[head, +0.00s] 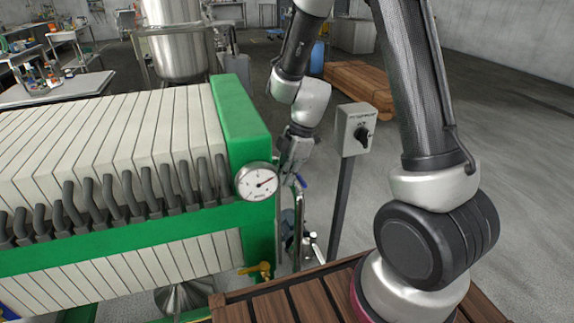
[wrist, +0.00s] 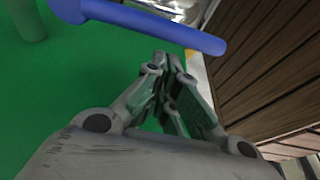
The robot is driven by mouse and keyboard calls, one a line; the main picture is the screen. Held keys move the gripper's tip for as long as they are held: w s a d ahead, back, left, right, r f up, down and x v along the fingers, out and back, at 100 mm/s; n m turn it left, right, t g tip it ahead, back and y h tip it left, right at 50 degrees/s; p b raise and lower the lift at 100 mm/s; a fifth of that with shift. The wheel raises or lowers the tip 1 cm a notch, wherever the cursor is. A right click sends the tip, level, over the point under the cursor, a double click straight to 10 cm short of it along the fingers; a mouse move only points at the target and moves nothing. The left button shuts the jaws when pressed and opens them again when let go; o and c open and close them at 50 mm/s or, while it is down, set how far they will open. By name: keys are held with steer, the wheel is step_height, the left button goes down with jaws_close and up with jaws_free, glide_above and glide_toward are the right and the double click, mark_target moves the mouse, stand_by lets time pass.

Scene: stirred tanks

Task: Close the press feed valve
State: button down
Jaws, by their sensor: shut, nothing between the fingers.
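A blue lever handle (wrist: 160,24) runs across the top of the wrist view, in front of the green press frame (wrist: 60,110). It is probably the feed valve's handle, but no label shows. In the head view, a small blue piece (head: 301,182) shows just right of my gripper (head: 291,178), beside the press's right end. My gripper also shows in the wrist view (wrist: 170,60), with its fingers together and empty. The fingertips are just below the blue lever in that picture; I cannot tell if they touch it. The valve body is mostly hidden.
A grey switch box (head: 357,129) on a post stands right of my gripper. A steel tank (head: 180,40) is behind. Open floor lies to the right.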

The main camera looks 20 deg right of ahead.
steer(key=shift+d+r, duration=0.25)
steer(key=shift+d, duration=0.5)
